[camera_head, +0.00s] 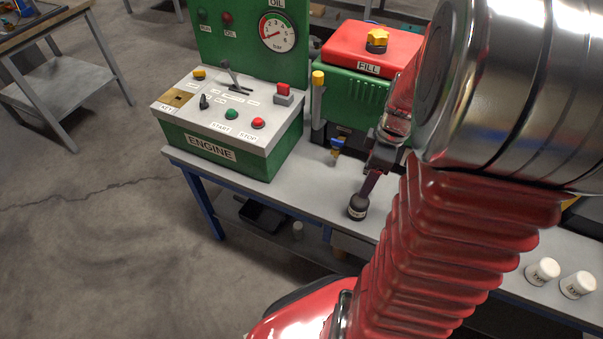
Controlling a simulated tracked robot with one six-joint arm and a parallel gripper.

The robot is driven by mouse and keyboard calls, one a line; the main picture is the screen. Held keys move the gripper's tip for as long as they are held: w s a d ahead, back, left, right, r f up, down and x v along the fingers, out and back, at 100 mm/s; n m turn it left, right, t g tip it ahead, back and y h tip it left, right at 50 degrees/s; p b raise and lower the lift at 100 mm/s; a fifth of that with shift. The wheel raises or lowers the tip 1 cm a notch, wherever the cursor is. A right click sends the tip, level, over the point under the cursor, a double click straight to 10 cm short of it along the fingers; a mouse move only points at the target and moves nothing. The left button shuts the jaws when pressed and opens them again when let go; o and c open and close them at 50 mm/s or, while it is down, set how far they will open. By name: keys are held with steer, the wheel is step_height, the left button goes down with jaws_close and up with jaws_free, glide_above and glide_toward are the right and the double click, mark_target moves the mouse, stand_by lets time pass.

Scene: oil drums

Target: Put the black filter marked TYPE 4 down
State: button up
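A small black filter (357,208) with a pale label shows at the tip of my gripper (366,192), over the front part of the grey bench top (345,186). The label is too small to read. My gripper points down and appears shut on the filter's top; the fingers are seen edge-on. I cannot tell whether the filter's base touches the bench or hangs just above it. My red bellows arm and metal wrist hide much of the bench to the right.
A green engine box (215,147) with switches stands to the left. A green unit with a red FILL lid (368,47) stands behind. Two white filters (543,270) (578,284) stand at the right, near the front edge.

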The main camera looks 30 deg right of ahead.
steer(key=s+a+r+m+t, duration=0.1)
steer(key=a+r+m, duration=0.3)
steer(key=a+r, duration=0.4)
steer(key=s+a+r+m+t, duration=0.2)
steer(key=a+r, duration=0.6)
steer(key=a, duration=0.7)
steer(key=shift+s+a+r+m+t+h, duration=0.2)
steer(key=shift+r+m+t+h, duration=0.2)
steer(key=shift+m+t, duration=0.55)
steer(key=shift+m+g, duration=0.25)
